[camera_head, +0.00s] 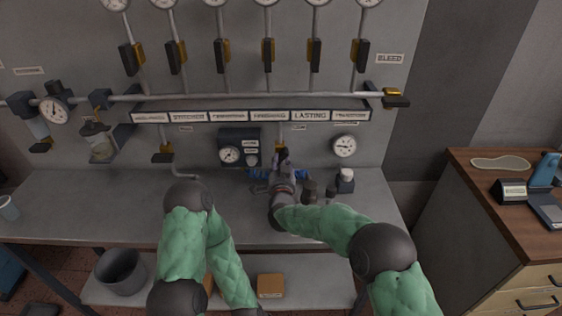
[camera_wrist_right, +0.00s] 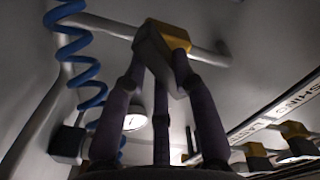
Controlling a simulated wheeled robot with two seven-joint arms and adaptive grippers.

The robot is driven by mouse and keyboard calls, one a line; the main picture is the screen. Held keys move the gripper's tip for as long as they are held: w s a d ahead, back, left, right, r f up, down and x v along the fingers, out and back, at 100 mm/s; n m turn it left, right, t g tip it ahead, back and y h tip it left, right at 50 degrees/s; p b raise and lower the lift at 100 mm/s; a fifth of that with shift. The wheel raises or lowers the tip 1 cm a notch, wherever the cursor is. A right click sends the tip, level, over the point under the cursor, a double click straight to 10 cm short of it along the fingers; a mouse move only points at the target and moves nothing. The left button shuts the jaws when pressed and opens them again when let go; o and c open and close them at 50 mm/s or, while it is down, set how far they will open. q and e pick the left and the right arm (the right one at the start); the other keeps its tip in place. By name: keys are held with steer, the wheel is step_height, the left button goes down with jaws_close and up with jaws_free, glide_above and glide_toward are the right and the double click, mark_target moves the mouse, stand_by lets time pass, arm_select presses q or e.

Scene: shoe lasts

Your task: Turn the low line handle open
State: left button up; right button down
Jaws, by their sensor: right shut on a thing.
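The low line handle (camera_head: 280,141) sits on a short pipe below the label strip at the middle of the wall panel. Its lower part is hidden behind my right gripper in the head view. In the right wrist view the handle (camera_wrist_right: 173,36) is a dark grey and yellow block on a pale pipe. My right gripper (camera_head: 283,156) reaches up to it from below, and its fingers (camera_wrist_right: 160,70) are shut around the grey part.
A blue coiled hose (camera_wrist_right: 78,60) hangs close beside the right gripper. Small gauges (camera_head: 229,154) (camera_head: 344,146) flank it on the panel. A dark-capped bottle (camera_head: 345,181) stands on the grey bench (camera_head: 100,215), whose left part is mostly clear. Another yellow-and-black handle (camera_head: 162,154) hangs to the left.

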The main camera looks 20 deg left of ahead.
steer(key=n+p, duration=0.1)
steer(key=n, duration=0.3)
steer(key=shift+r, duration=0.1)
steer(key=shift+n+p, duration=0.8)
steer(key=shift+n, duration=1)
steer(key=c, duration=1)
jaws_free()
steer(key=v, duration=1.2)
steer(key=shift+d, duration=0.1)
